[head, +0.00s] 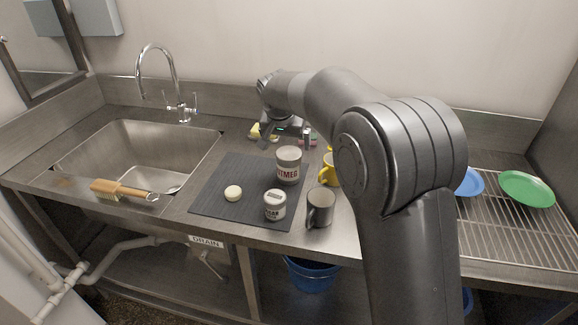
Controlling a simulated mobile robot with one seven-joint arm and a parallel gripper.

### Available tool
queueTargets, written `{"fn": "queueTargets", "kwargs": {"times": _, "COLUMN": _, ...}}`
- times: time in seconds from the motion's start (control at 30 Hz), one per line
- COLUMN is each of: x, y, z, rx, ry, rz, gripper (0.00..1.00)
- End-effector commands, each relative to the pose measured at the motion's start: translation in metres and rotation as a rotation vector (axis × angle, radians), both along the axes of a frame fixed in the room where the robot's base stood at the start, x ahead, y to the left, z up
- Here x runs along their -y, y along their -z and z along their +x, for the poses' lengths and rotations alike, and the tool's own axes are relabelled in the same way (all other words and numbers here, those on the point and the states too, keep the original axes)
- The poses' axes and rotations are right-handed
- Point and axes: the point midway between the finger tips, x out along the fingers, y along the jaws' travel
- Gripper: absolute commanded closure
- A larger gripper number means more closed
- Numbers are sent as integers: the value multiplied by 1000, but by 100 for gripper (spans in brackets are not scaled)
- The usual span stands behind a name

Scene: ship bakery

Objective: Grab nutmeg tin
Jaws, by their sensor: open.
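The nutmeg tin (288,166) is a pale grey cylinder with a lid and a red "NUTMEG" label. It stands upright near the back right of a dark mat (225,205) on the steel counter. My gripper (285,138) is open, behind and above the tin in the head view. Its fingers are small and partly hidden by my arm, and nothing shows between them. I cannot tell the exact gap between gripper and tin.
A smaller white labelled jar (274,205) and a pale round item (233,193) sit on the mat. A dark grey mug (320,207) and a yellow mug (329,171) stand to the right. The sink (140,150), with a brush (120,191) at its front edge, is left.

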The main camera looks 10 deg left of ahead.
Motion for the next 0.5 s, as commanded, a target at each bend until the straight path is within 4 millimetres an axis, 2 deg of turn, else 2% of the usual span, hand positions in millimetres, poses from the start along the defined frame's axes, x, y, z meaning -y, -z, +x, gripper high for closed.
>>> {"fn": "queueTargets", "kwargs": {"times": 0.13, "x": 1, "y": 24, "z": 10, "rx": -4, "ry": 1, "rz": -3, "gripper": 3}}
{"fn": "queueTargets", "kwargs": {"times": 0.37, "x": 1, "y": 42, "z": 16, "rx": -2, "ry": 1, "rz": -1, "gripper": 3}}
{"fn": "queueTargets", "kwargs": {"times": 0.5, "x": 2, "y": 61, "z": 17, "rx": -4, "ry": 2, "rz": -1, "gripper": 3}}
